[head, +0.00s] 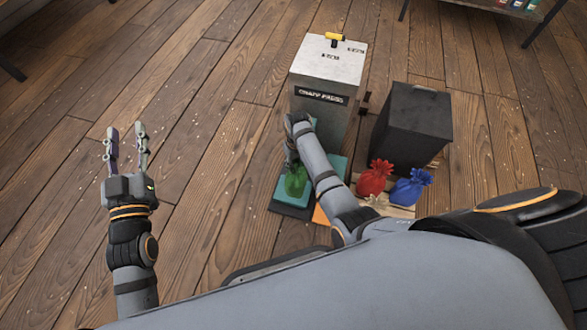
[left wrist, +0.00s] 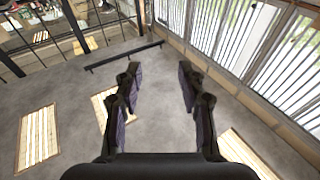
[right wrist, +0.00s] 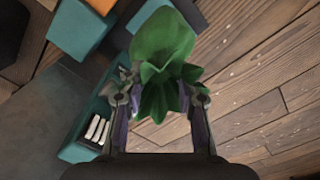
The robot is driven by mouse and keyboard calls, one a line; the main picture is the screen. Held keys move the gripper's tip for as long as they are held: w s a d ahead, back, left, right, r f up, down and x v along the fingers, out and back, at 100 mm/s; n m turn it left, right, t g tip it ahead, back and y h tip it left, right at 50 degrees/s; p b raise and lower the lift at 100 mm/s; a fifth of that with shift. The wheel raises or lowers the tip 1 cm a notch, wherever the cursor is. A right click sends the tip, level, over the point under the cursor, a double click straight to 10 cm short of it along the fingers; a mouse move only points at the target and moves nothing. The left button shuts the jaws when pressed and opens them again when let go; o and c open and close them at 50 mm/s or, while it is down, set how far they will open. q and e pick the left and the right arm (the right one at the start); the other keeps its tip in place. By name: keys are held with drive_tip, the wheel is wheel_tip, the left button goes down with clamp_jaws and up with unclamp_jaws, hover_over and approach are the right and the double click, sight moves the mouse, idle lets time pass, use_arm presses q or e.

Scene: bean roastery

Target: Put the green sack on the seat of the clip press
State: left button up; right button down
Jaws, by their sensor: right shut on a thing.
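The green sack (head: 296,180) is held in my right gripper (head: 292,160). In the right wrist view the sack (right wrist: 162,55) sits between the two fingers (right wrist: 158,103), its gathered top towards them. The clip press (head: 322,95) is a tall grey box with a pale top and a dark label on its front. Teal parts (head: 338,166) lie at its foot, in front of and beside the sack. I cannot tell whether the sack touches them. My left gripper (head: 127,150) is open and empty, far left of the press; its spread fingers show in the left wrist view (left wrist: 158,85).
A red sack (head: 375,178) and a blue sack (head: 411,187) stand on a light wooden board (head: 398,211) right of my right arm. A dark box (head: 412,125) stands behind them. An orange patch (head: 320,214) shows near my forearm. The wooden floor at left is clear.

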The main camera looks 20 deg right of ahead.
use_arm(q)
wheel_tip(320, 180, up, 9)
drive_tip(key=s+t, duration=0.2)
drive_tip(key=t, duration=0.2)
drive_tip(key=shift+s+r+m+t+h+b, duration=0.2)
drive_tip(key=shift+m+t+h+b, duration=0.1)
drive_tip(key=shift+h+b, duration=0.15)
use_arm(e)
drive_tip(key=shift+w+a+f, duration=0.3)
drive_tip(key=shift+w+f, duration=0.2)
